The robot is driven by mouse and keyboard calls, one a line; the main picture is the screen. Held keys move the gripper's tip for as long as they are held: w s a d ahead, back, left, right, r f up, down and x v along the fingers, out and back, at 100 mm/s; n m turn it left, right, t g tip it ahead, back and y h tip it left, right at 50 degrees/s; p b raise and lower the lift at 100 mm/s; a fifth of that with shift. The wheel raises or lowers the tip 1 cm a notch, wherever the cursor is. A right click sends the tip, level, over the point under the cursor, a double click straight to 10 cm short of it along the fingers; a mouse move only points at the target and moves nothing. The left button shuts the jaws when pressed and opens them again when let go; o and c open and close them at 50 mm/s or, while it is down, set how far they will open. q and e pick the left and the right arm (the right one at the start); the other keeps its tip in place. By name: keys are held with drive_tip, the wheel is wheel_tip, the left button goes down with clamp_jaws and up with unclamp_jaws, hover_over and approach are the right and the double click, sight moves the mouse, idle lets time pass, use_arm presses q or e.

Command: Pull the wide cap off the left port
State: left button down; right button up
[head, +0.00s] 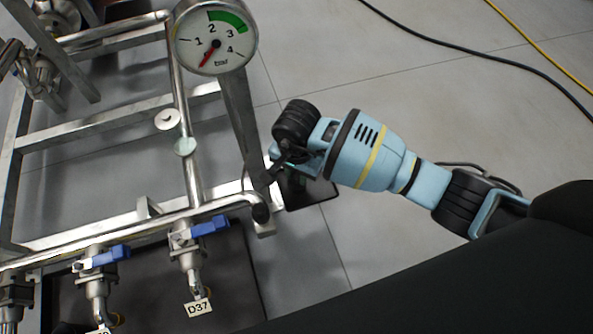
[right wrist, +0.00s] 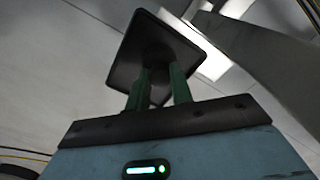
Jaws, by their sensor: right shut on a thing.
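My right gripper (head: 279,167) comes in from the right, just right of the gauge's grey post. In the right wrist view, its two dark green fingers (right wrist: 160,82) are shut on a dark thing (right wrist: 157,57). The thing blends into a black square plate (right wrist: 140,32) behind it, so I cannot tell its outline or whether it is the wide cap. The black plate also shows below the gripper in the head view (head: 308,193). I cannot make out the left port with certainty. My left gripper is not in view.
A pressure gauge (head: 216,42) stands close to the gripper's upper left. Cables (head: 470,51) cross the grey floor at the upper right, which is otherwise clear.

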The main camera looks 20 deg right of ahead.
drive_tip(key=shift+f, duration=0.4)
idle(0.3)
drive_tip(key=o, duration=1.4)
drive_tip(key=shift+r, duration=0.1)
wheel_tip(320, 180, up, 2)
drive_tip(key=shift+r+p, duration=0.1)
drive_tip(key=shift+p, duration=0.45)
drive_tip(key=shift+r+p, duration=1.15)
drive_tip(key=shift+r, duration=0.6)
drive_tip(key=shift+r+p, duration=0.65)
drive_tip(key=shift+r, duration=0.45)
